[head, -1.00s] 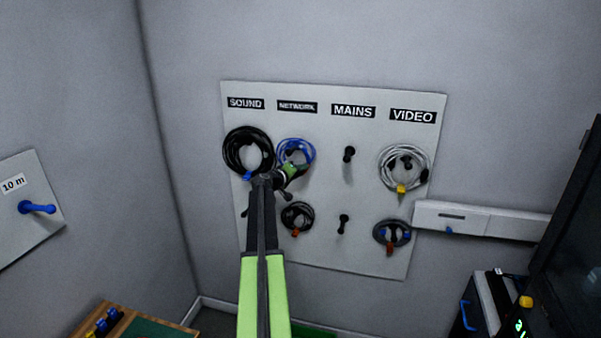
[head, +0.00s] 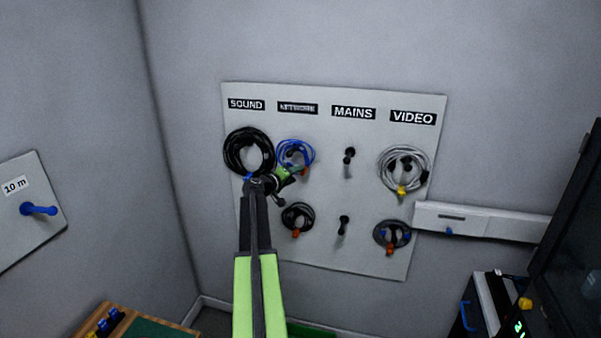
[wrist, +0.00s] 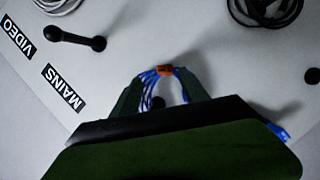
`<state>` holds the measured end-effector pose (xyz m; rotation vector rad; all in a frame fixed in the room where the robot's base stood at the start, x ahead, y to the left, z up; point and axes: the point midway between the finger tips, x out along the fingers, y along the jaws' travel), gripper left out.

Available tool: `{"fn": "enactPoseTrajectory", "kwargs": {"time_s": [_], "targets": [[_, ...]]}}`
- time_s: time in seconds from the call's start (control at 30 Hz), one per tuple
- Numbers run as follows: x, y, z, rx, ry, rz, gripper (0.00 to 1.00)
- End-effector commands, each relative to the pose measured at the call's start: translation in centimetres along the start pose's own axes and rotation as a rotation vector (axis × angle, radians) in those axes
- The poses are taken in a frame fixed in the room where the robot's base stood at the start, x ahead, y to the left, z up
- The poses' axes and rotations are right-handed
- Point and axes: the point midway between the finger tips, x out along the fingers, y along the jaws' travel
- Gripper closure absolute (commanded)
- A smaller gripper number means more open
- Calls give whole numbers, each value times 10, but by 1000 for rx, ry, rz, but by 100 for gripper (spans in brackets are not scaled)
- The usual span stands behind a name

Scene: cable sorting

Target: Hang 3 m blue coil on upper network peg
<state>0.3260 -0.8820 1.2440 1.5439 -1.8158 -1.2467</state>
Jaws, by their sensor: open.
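The blue coil (head: 296,155) with an orange tag hangs on the upper network peg (head: 294,153), which shows inside its loop. In the wrist view the blue coil (wrist: 151,80) shows between the two fingers, with its orange tag (wrist: 165,70) at the fingertips. My gripper (head: 292,174) is open just below the coil's lower edge; it also shows in the wrist view (wrist: 163,86). The gripper body hides the rest of the coil in the wrist view.
A black coil (head: 231,153) hangs close left, under SOUND. A dark coil (head: 286,216) hangs below on the lower network peg. The upper mains peg (head: 348,157) and lower mains peg (head: 343,226) are bare. A white coil (head: 383,166) hangs under VIDEO.

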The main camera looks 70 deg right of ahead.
Motion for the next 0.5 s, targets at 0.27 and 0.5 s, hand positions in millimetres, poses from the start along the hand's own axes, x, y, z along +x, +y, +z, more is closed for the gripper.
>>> {"fn": "enactPoseTrajectory", "kwargs": {"time_s": [0.27, 0.5], "targets": [[-84, 3, 0, -1, 2, 0, 48], [-122, 1, 0, 0, 1, 0, 48]]}}
